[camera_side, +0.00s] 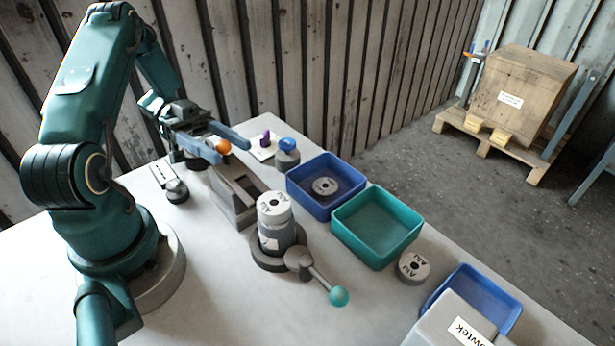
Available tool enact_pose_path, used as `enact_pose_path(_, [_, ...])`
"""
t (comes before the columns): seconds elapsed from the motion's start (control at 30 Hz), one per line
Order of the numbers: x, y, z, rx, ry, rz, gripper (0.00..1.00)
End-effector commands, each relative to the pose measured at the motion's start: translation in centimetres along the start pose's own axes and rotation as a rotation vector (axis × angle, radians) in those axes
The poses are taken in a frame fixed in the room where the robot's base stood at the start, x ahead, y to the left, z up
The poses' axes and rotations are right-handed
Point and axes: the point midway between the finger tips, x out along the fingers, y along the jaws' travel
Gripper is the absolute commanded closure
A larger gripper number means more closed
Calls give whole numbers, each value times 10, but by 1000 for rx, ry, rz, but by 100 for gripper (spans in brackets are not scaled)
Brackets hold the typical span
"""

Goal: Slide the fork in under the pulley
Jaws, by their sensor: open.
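A light grey, labelled round part (274,205), which may be the pulley, sits on top of a grey upright cylinder in a dark round base near the table's middle. A similar labelled disc (412,268) lies on the table at right. Another disc (325,186) lies in the blue bin. My gripper (231,153) is open, with two long blue-grey fingers pointing right, up and behind the cylinder and apart from it. An orange ball (222,146) shows between the fingers; I cannot tell whether they touch it. I cannot make out a separate fork.
A lever with a teal knob (339,296) sticks out in front of the cylinder. A grey block (233,196) stands behind it. A blue bin (302,186), a green bin (345,236) and a grey box (447,322) line the right side. Front left table is clear.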

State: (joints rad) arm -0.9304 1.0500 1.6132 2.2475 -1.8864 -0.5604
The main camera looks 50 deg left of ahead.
Motion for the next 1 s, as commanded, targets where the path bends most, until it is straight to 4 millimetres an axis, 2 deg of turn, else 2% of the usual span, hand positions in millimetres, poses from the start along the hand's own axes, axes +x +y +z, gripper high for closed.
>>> enact_pose_path(0.23, [27,0,0,-1,0,0,39])
enact_pose_path(0.57, [32,0,0,1,-1,-2,39])
enact_pose_path(0.6, [32,0,0,1,-1,-2,43])
enact_pose_path(0.73, [32,0,0,1,-1,-2,93])
enact_pose_path(0.77, [32,0,0,1,-1,-2,100])
enact_pose_path(1.0, [32,0,0,1,-1,-2,100])
